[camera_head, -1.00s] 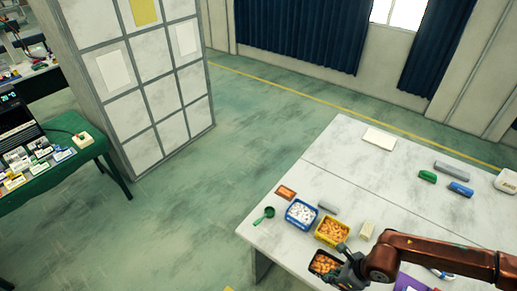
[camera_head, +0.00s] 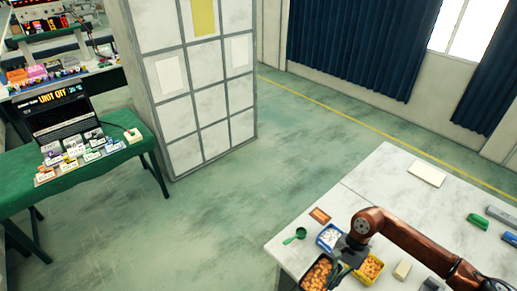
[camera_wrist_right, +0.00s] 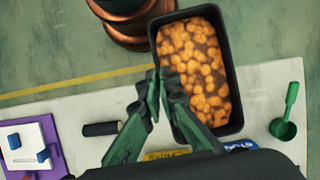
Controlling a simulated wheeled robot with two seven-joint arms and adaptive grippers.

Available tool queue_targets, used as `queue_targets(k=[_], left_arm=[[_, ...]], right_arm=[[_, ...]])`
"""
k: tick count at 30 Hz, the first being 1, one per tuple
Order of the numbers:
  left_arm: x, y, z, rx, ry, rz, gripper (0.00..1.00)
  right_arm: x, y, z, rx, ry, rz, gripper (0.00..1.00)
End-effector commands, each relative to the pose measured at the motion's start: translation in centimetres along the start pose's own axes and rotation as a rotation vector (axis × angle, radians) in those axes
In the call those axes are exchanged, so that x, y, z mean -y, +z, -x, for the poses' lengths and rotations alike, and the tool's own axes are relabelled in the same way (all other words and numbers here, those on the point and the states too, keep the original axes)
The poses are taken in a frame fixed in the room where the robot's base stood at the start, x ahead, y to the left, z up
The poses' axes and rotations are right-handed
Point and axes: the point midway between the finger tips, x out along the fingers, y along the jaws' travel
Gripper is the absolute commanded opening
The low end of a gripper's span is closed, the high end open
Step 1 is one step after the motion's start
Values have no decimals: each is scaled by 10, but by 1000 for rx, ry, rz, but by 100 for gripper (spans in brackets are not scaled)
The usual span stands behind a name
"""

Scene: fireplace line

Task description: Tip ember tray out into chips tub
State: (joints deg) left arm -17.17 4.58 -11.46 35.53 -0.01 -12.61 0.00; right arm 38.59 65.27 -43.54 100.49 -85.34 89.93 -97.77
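The ember tray (camera_head: 318,273) is a black oblong tray full of orange lumps. It also shows in the right wrist view (camera_wrist_right: 236,95), looking level and raised above the table. My right gripper (camera_wrist_right: 163,95) has its green fingers closed on the tray's long side rim; in the head view the gripper (camera_head: 345,252) is at the tray's right. A yellow tub (camera_head: 355,276) with orange pieces and a blue tub (camera_head: 322,239) with white pieces stand by the tray, partly hidden by my arm. I cannot read which is the chips tub. My left gripper is not in view.
The tubs stand on a pale table (camera_head: 385,175). A white sheet (camera_head: 427,173) lies farther back, where the table is mostly clear.

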Motion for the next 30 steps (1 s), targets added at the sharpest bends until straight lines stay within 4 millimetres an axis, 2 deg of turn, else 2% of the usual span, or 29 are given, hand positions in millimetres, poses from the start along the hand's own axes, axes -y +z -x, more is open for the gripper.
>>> queue_targets(k=[1, 6, 12, 17, 25, 30], left_arm=[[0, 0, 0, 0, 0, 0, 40], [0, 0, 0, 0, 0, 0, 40], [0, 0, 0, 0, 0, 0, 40], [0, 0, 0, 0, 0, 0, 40], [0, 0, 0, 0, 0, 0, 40], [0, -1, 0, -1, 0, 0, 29]], right_arm=[[11, 7, 8, -3, 34, 101, 0], [29, 25, 30, -6, 171, 422, 0], [39, 40, 50, -5, 275, 666, 0], [41, 44, 55, -2, 304, 734, 0], [41, 44, 56, -2, 305, 737, 0], [41, 44, 56, -2, 304, 737, 0]])
